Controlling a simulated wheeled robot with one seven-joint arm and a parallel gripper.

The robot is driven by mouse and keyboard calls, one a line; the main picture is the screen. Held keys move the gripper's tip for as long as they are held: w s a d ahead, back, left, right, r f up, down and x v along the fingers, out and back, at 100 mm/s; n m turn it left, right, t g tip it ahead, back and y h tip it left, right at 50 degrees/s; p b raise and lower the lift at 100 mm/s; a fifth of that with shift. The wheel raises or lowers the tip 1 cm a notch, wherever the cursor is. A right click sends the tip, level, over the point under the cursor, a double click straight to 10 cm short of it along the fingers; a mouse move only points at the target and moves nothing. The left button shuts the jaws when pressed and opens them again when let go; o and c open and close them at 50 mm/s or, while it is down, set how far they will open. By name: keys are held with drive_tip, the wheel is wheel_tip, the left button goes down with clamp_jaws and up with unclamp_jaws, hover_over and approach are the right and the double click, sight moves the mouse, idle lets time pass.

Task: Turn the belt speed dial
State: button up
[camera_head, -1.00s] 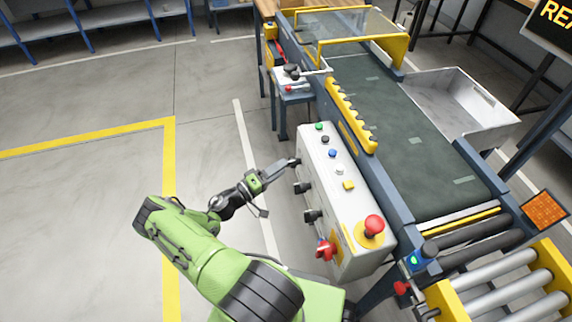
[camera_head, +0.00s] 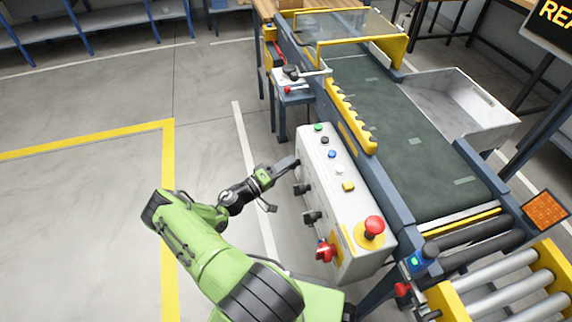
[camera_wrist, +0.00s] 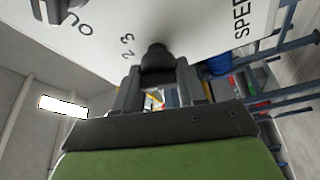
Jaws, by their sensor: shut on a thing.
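The belt speed dial (camera_wrist: 157,58) is a small black knob on the light grey side face of the control box, with the numerals 2 and 3 and part of the word SPEED printed around it in the wrist view. My gripper (camera_wrist: 158,74) has one finger on each side of the dial and is shut on it. In the head view my gripper (camera_head: 289,163) reaches the left side of the control box (camera_head: 338,192) near its far end. It hides the dial there.
Other black knobs (camera_head: 312,217) and a red switch (camera_head: 325,251) stick out along the same side face. Coloured buttons and a red mushroom button (camera_head: 374,226) are on top. The conveyor belt (camera_head: 400,130) runs behind. The floor to the left is clear.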

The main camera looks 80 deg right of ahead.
drive_tip(key=n+t+p, duration=0.1)
drive_tip(key=n+p, duration=0.1)
drive_tip(key=n, duration=0.1)
drive_tip(key=shift+r+n+y, duration=0.15)
drive_tip(key=shift+n+y, duration=0.25)
drive_tip(key=n+t+y+p, duration=0.1)
drive_tip(key=n+p, duration=0.1)
drive_tip(key=n, duration=0.1)
drive_tip(key=shift+n+y, duration=0.3)
drive_tip(key=shift+n, duration=0.1)
drive_tip(key=n+y+p, duration=0.1)
drive_tip(key=n+y, duration=0.1)
drive_tip(key=n, duration=0.1)
drive_tip(key=shift+p, duration=0.4)
drive_tip(key=shift+f+n+y+p, duration=0.25)
drive_tip(key=shift+n+y, duration=0.35)
drive_tip(key=shift+n, duration=0.7)
drive_tip(key=o, duration=1.1)
drive_tip(key=shift+c, duration=0.2)
